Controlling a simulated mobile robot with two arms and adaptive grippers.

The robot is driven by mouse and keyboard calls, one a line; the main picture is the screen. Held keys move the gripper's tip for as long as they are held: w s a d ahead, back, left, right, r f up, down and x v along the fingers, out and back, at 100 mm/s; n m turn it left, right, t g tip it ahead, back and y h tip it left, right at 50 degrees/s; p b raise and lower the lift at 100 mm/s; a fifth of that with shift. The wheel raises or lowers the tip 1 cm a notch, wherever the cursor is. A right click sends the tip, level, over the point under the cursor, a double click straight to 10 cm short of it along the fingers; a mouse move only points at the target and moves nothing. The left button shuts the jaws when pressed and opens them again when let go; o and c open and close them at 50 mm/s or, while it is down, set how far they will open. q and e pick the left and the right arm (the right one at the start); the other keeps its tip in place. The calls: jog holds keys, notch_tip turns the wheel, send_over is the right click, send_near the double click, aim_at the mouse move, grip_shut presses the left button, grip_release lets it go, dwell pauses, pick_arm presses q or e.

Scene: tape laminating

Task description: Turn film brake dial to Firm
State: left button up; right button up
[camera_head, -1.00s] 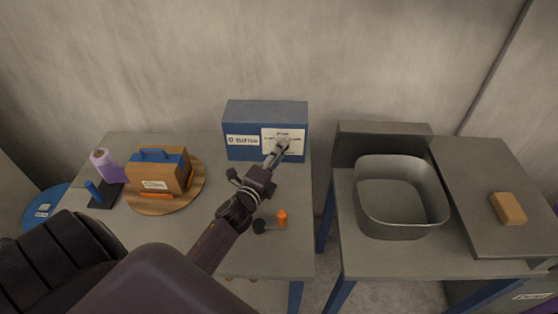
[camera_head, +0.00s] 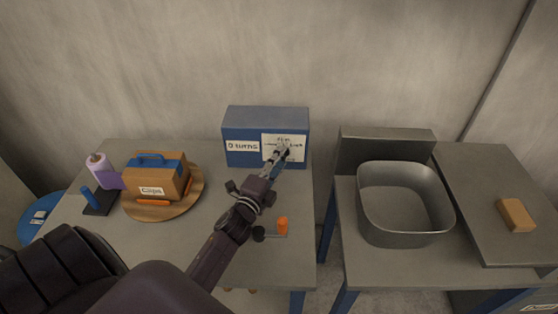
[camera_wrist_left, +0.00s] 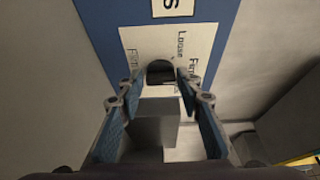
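The film brake dial (camera_wrist_left: 160,72) is a dark round knob on a white label (camera_wrist_left: 205,38) that reads Film, Loose and Firm. The label is on the front of a blue box (camera_head: 240,119) at the back of the left table. My left gripper (camera_head: 282,152) is at this label and hides the dial in the head view. In the left wrist view its blue-padded fingers (camera_wrist_left: 160,80) stand apart, one on each side of the dial. They look open, with narrow gaps; contact is not clear. The dial's pointer setting cannot be read. My right gripper is not in view.
A second label (camera_head: 243,146) on the box reads "0 turns". A round wooden board (camera_head: 160,212) carries a brown box (camera_head: 170,178). A purple roll (camera_head: 100,165) stands at far left. An orange piece (camera_head: 283,225) lies near my left forearm. A grey bin (camera_head: 405,235) stands right.

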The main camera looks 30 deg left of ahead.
pick_arm(q)
jog(key=shift+o, duration=1.2)
jog(key=shift+s, duration=0.1)
jog(key=s, duration=0.4)
jog(key=s+d, duration=0.1)
jog(key=s, duration=0.2)
jog(key=s+d, duration=0.1)
jog(key=s, duration=0.3)
jog(key=shift+s, duration=0.35)
jog(key=shift+a, duration=0.1)
